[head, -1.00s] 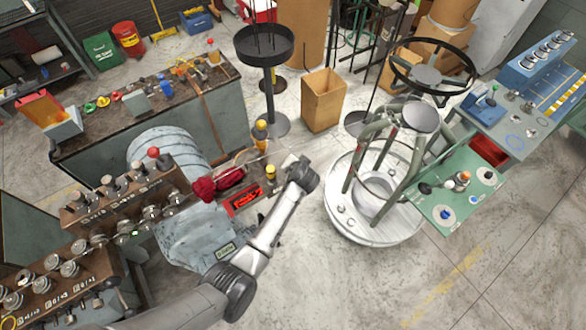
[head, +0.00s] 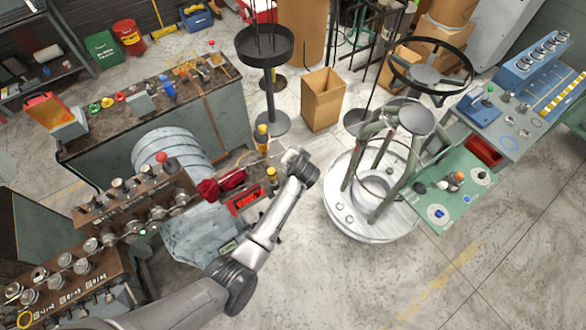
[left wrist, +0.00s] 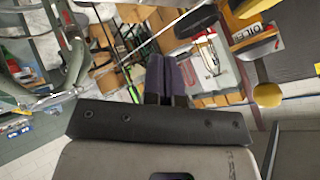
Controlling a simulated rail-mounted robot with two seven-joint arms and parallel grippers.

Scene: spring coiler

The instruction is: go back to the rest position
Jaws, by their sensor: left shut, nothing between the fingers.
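My left arm comes in from the bottom left in the head view, and its wrist end with the left gripper (head: 289,157) is between the coiler and the round stand. The gripper is small and mostly turned away there. In the left wrist view, the left gripper (left wrist: 172,80) has its two dark purple fingers together, with nothing between them. The spring coiler (head: 195,235), a grey machine with a red-handled part (head: 222,184) and a red display (head: 243,200), is just left of the wrist. My right gripper does not show.
A white round stand (head: 372,222) with a tubular frame is close to the right of the wrist. A green side table (head: 450,205) is beyond it. A rack of rollers (head: 140,205) is at the left. A cardboard box (head: 322,100) stands behind on open floor.

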